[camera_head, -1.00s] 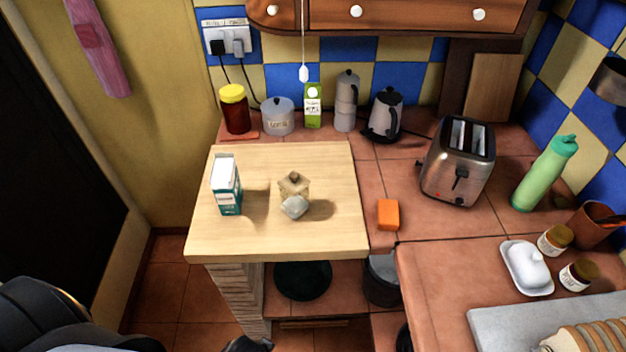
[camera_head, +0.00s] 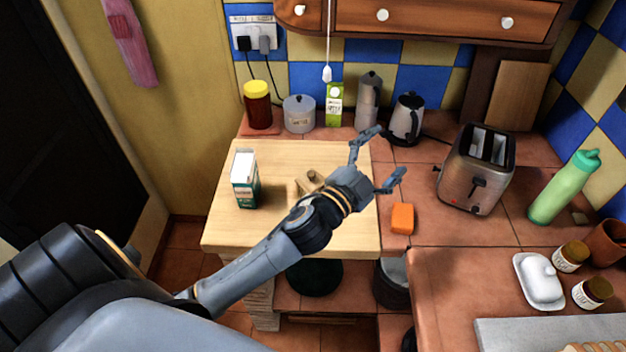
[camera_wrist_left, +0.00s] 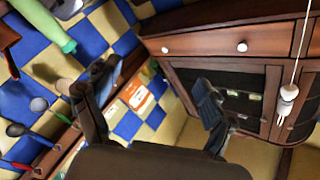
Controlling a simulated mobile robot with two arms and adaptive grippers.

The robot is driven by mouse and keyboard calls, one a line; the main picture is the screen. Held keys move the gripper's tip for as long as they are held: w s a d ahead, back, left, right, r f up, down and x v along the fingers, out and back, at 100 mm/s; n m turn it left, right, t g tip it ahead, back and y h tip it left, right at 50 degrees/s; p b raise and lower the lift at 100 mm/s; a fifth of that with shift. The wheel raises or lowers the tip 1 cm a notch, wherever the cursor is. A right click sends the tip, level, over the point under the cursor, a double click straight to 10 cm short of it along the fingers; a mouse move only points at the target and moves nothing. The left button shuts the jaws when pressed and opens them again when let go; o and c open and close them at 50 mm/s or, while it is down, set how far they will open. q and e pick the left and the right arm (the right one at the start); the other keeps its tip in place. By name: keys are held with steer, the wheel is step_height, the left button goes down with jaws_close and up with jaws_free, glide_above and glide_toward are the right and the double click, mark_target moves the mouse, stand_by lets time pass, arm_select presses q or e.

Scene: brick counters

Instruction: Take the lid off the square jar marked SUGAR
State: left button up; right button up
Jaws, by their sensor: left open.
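A small tan jar with a knobbed lid (camera_head: 312,177) stands on the pale wooden board in the head view. My left gripper and forearm hide most of it, and no marking can be read on it. My left gripper (camera_head: 384,156) is open and empty, above the board's right edge. Its fingers point to the right, past the jar. In the left wrist view the open fingers (camera_wrist_left: 155,82) have nothing between them, and the jar does not show. My right gripper is not in view.
A milk carton (camera_head: 246,180) stands on the board (camera_head: 228,224), left of the jar. An orange block (camera_head: 402,218) and a toaster (camera_head: 476,170) are to the right. A round grey canister (camera_head: 300,115), green carton (camera_head: 334,106), moka pot (camera_head: 368,102) and kettle (camera_head: 406,120) line the back.

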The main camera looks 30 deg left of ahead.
arm_select(q)
steer(key=s+d+r+m+g+h, duration=0.1)
steer(key=d+r+m+g+h, duration=0.35)
steer(key=d+m+h, duration=0.5)
steer(key=s+d+r+m+g+h, duration=0.2)
steer(key=d+r+m+g+h, duration=0.3)
steer(key=m, duration=0.7)
steer(key=m+g+y, duration=0.6)
steer(key=g+y, duration=0.4)
steer(key=y, duration=0.8)
glide_above(311, 173)
step_height(311, 173, down, 10)
steer(key=r, duration=0.1)
steer(key=f, duration=0.2)
steer(key=f+p, duration=0.1)
steer(key=f, duration=0.2)
steer(key=f+p, duration=0.1)
steer(key=f, duration=0.2)
steer(key=shift+s+f, duration=0.1)
steer(key=shift+s, duration=0.25)
steer(key=f+p, duration=0.2)
steer(key=f, duration=0.1)
steer(key=f+p, duration=0.1)
steer(key=shift+w+f, duration=0.35)
steer(key=shift+f, duration=0.4)
steer(key=c, duration=1.1)
